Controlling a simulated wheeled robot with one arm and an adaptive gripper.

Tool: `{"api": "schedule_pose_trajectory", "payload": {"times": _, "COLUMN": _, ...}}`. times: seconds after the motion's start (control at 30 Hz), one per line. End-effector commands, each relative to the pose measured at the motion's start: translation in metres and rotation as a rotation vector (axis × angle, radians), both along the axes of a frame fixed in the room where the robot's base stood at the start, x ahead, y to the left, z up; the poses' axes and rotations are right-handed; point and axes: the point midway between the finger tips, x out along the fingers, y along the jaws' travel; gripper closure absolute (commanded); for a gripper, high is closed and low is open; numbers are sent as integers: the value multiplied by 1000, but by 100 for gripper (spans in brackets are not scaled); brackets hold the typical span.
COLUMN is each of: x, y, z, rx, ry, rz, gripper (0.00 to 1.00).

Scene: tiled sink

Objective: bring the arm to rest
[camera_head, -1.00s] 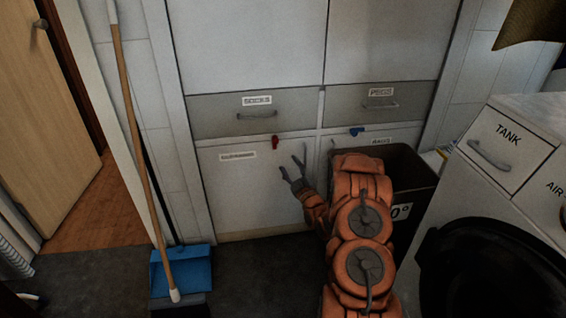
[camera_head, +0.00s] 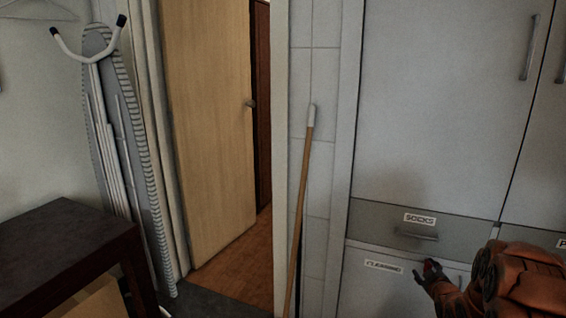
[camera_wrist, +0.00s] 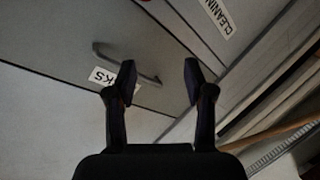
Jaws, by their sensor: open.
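My orange arm (camera_head: 520,285) shows at the lower right of the head view, bent, in front of the cabinet. My gripper (camera_head: 430,272) is close to the cabinet front in that view, just below the drawer marked "SOCKS" and beside the "CLEANING" label. In the wrist view my gripper (camera_wrist: 158,85) has its two dark fingers spread apart with nothing between them. The drawer handle (camera_wrist: 127,62) and the "SOCKS" label lie beyond the left finger.
The cabinet (camera_head: 430,100) fills the right side. A broom handle (camera_head: 303,200) leans on the tiled wall. A wooden door (camera_head: 210,130) stands open beside it. An ironing board (camera_head: 125,150) and a dark table (camera_head: 70,245) are at the left. Floor shows in the doorway.

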Motion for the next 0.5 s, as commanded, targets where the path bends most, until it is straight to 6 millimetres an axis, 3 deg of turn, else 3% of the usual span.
{"api": "schedule_pose_trajectory", "payload": {"times": 0.03, "x": -2, "y": 7, "z": 18, "rx": 10, "ry": 36, "rz": -7, "gripper": 47}}
{"api": "schedule_pose_trajectory", "payload": {"times": 0.27, "x": -27, "y": 34, "z": 61, "rx": 77, "ry": 210, "rz": -66, "gripper": 47}}
{"api": "schedule_pose_trajectory", "payload": {"times": 0.5, "x": -71, "y": 66, "z": 103, "rx": 159, "ry": 386, "rz": -143, "gripper": 47}}
